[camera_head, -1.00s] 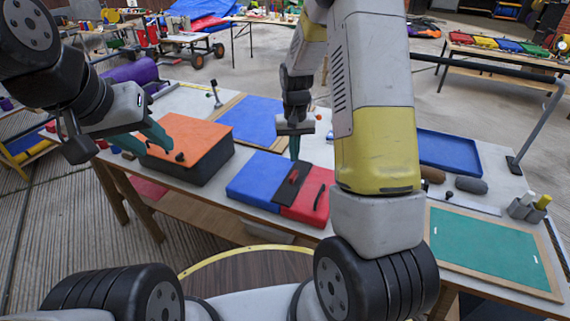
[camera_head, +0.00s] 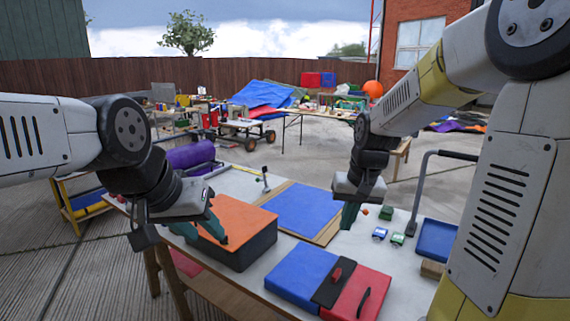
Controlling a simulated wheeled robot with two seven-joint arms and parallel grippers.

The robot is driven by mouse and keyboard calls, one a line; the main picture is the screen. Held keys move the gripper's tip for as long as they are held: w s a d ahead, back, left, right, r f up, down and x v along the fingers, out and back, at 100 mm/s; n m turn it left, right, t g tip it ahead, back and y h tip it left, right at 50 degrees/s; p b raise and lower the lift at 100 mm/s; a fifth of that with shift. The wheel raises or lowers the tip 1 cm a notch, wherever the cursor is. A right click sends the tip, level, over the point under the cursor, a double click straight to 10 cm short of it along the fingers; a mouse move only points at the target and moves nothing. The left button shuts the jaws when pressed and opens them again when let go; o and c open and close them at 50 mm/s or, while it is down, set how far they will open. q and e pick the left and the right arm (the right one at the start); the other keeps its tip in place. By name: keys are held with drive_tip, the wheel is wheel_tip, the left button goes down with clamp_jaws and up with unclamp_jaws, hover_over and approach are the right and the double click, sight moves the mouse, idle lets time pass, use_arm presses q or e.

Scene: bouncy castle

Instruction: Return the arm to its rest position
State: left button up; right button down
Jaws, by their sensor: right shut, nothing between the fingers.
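My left gripper (camera_head: 208,234) has its two teal fingers spread apart, at the orange-topped black box (camera_head: 245,232) on the left of the table. One finger is over the orange top; I cannot tell whether it touches. Nothing shows between the fingers. My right gripper (camera_head: 348,216) hangs pointing down over the table, right of the blue board (camera_head: 300,208). My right arm reaches in from the right and hides part of the table's right side.
A blue and red panel (camera_head: 300,274) with a black strip lies at the table's front. Small toy cars (camera_head: 398,239) and a blue tray (camera_head: 437,240) are to the right. A grey bent pole (camera_head: 418,190) stands behind. A purple roll (camera_head: 190,155) lies behind the table's left end.

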drive_tip(key=s+r+t, duration=0.2)
drive_tip(key=s+r, duration=0.2)
drive_tip(key=s, duration=0.4)
drive_tip(key=s+a+r+n+t+y, duration=0.1)
drive_tip(key=s+r, duration=0.4)
drive_tip(key=s, duration=0.3)
drive_tip(key=shift+s+a+t, duration=0.15)
drive_tip(key=shift+s+t, duration=0.05)
drive_tip(key=shift+t, duration=0.2)
drive_tip(key=shift+w, duration=0.1)
drive_tip(key=m+g+h, duration=0.1)
drive_tip(key=g+h, duration=0.1)
drive_tip(key=g, duration=0.4)
hover_over(337, 272)
wheel_tip(337, 272, down, 22)
drive_tip(key=shift+f, duration=3.45)
drive_tip(key=shift+f, duration=0.85)
